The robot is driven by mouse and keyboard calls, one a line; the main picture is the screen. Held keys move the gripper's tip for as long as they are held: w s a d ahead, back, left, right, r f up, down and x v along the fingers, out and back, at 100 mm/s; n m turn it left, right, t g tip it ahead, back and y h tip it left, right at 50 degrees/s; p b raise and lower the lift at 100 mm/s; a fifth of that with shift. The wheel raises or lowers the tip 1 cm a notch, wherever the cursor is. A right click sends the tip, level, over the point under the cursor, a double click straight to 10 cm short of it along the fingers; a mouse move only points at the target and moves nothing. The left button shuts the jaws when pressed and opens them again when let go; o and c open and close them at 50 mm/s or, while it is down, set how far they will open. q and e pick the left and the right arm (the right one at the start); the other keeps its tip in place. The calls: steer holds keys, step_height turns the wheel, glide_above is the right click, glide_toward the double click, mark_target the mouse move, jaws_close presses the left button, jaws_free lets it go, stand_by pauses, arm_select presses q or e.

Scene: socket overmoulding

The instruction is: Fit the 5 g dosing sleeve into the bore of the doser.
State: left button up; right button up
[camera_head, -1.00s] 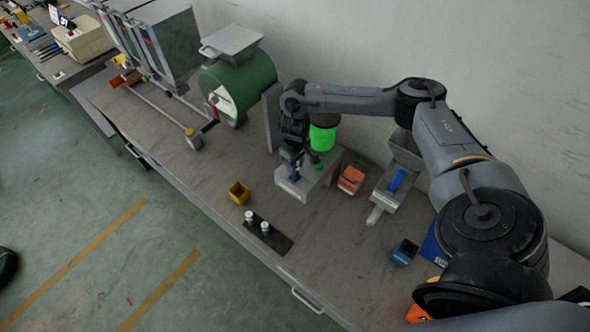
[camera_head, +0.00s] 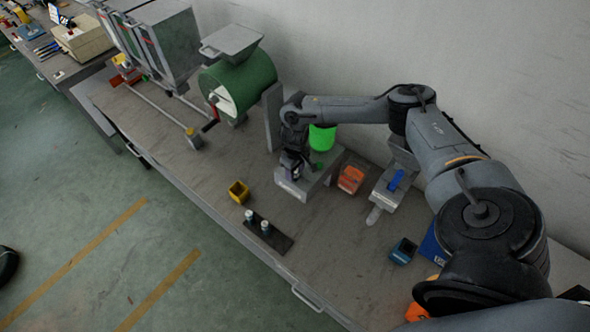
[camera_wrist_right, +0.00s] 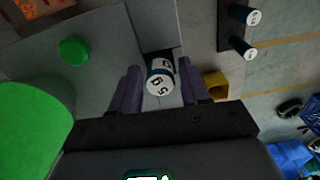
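The doser (camera_head: 318,184) is a grey block with a bright green hopper (camera_head: 322,138), on the bench below my right arm. The 5 g dosing sleeve (camera_wrist_right: 160,78), with a white marked end and a dark body, shows in the right wrist view at a dark opening in the grey block. I cannot tell how deep it sits. My right gripper (camera_head: 291,176) is above the front of the doser. In the wrist view its purple fingers (camera_wrist_right: 161,82) stand on either side of the sleeve with small gaps, so it looks open. My left gripper is out of view.
Two more white-topped sleeves (camera_head: 257,222) stand on a dark rack near the front edge. A yellow bin (camera_head: 238,192) is left of the doser. An orange bin (camera_head: 351,179) and a grey device with a blue part (camera_head: 396,180) are to the right. A green drum machine (camera_head: 240,85) stands behind left.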

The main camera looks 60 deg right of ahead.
steer(key=shift+o, duration=0.7)
